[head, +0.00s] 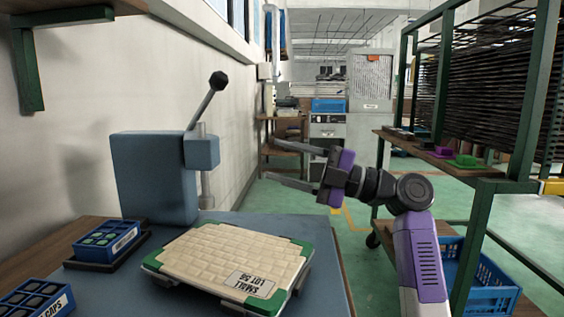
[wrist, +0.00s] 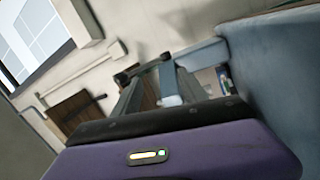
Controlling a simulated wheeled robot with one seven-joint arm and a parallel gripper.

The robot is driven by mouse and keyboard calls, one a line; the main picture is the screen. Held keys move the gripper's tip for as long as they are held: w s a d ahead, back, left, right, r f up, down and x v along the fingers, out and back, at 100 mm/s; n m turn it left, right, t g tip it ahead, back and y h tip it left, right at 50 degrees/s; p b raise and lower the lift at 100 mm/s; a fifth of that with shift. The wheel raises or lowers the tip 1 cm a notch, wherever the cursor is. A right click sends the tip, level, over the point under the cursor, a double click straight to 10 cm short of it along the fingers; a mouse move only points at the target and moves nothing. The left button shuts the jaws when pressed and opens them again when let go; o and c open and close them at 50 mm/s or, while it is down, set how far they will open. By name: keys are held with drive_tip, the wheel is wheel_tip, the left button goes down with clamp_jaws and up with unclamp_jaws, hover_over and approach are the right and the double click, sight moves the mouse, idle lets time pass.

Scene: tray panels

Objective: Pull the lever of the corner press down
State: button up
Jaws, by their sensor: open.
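The corner press (head: 150,178) is a blue block with a smaller head on the left of the bench. Its lever (head: 206,106) slants up and right to a black knob (head: 219,81), so it stands raised. A pale post (head: 206,175) hangs below the head. My gripper (head: 271,160) is open and empty, right of the press and lower than the knob, with its fingers pointing left and a clear gap to the lever. In the wrist view the press body (wrist: 290,75) is at right; a dark knob (wrist: 122,78) shows near the finger ends, partly hidden.
A cream panel (head: 225,252) with green corners lies on the blue bench top in front of the press. Blue boxes of caps (head: 108,243) stand at left. A wall is behind the press. A green rack (head: 490,200) and blue crate (head: 480,275) are at right.

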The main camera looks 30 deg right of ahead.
drive_tip(key=p+v, duration=0.1)
drive_tip(key=v, duration=0.6)
drive_tip(key=shift+d, duration=0.15)
idle(0.3)
